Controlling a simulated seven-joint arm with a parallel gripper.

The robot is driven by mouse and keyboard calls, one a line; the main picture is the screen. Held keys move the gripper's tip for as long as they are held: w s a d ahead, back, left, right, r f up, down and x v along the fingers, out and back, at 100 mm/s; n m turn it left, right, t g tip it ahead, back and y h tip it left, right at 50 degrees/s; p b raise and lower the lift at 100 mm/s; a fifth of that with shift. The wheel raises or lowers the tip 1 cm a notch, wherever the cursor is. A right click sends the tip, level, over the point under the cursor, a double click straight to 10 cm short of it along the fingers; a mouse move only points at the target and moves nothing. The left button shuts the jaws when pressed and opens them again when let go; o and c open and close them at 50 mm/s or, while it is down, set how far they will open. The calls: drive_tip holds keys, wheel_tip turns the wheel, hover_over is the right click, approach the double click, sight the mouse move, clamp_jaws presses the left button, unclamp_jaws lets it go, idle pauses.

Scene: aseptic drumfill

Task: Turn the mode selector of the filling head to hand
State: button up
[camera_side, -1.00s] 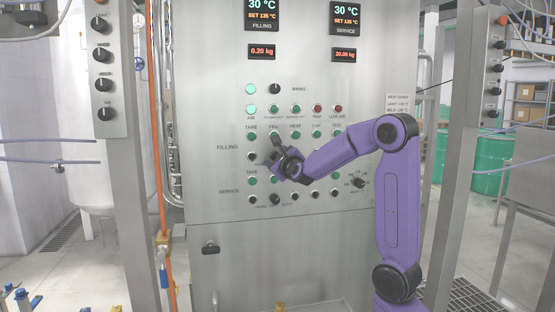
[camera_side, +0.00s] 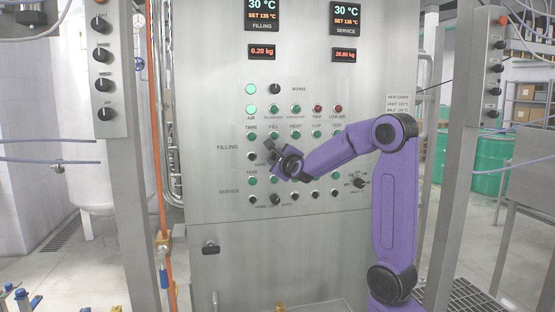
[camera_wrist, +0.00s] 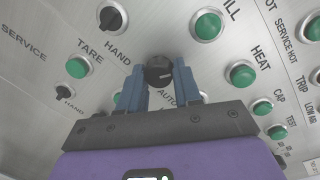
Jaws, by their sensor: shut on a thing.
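The filling head's mode selector is a black round knob (camera_wrist: 158,70) with a pale pointer mark, between the labels HAND and AUTO in the wrist view. My gripper (camera_wrist: 160,78) has its two blue fingers shut on this knob, one on each side. I cannot tell for sure which label the pointer faces. In the side view my gripper (camera_side: 273,151) is at the panel in the FILLING row, below the FILL button, and it hides the knob.
The steel panel (camera_side: 215,110) carries several green buttons and black knobs close around my gripper. A neighbouring black knob (camera_wrist: 112,18) and the green FILL button (camera_wrist: 207,25) are near the fingers. The SERVICE row lies below. Steel posts (camera_side: 128,150) stand either side of the panel.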

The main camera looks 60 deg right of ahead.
drive_tip(key=shift+w+a+r+n+g+h, duration=0.1)
drive_tip(key=shift+n+g+h, duration=0.3)
drive_tip(key=shift+n, duration=3.45)
drive_tip(key=shift+a+r+n+g+h, duration=0.1)
drive_tip(key=shift+n+g, duration=0.5)
drive_tip(key=shift+n, duration=3.25)
drive_tip(key=shift+d, duration=0.1)
drive_tip(key=o, duration=1)
drive_tip(key=shift+o, duration=0.2)
drive_tip(key=v, duration=1.7)
drive_tip(key=shift+a, duration=0.25)
